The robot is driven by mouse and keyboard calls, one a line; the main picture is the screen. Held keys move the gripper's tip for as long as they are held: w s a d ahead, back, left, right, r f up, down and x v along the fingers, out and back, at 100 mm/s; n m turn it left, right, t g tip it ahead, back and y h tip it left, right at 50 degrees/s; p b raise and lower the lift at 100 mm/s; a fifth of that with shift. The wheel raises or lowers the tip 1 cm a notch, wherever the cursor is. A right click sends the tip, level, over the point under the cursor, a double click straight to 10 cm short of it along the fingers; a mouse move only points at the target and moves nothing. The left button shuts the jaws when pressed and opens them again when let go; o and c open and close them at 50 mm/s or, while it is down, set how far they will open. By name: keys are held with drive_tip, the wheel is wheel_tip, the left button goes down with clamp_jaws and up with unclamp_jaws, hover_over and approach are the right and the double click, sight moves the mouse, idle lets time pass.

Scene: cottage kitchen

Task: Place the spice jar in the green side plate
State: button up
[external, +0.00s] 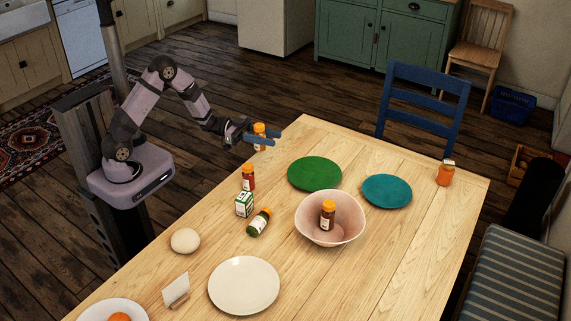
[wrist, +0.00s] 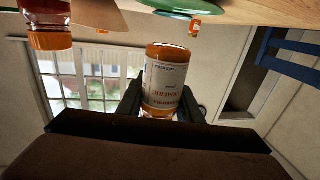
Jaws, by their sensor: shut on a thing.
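My gripper (external: 261,138) is shut on a spice jar (external: 259,130) with an orange cap and a white label. It holds the jar above the table's far left edge. In the wrist view, the spice jar (wrist: 168,82) is between the fingers, its label towards the camera. The green side plate (external: 315,173) lies on the table to the right of and below my gripper in the external view, with nothing on it. Part of the green side plate (wrist: 185,8) shows at the top of the wrist view.
A red jar (external: 248,177), a green-and-white box (external: 244,204) and a tipped jar (external: 259,222) are near the plate's left. A pink bowl (external: 345,237) holds another jar (external: 327,213). A teal plate (external: 387,190) and an orange jar (external: 445,174) are to the right.

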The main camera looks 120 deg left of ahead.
drive_tip(key=shift+r, duration=0.85)
drive_tip(key=shift+f, duration=4.8)
drive_tip(key=shift+f, duration=0.15)
drive_tip(key=shift+f, duration=0.15)
drive_tip(key=o, duration=1.2)
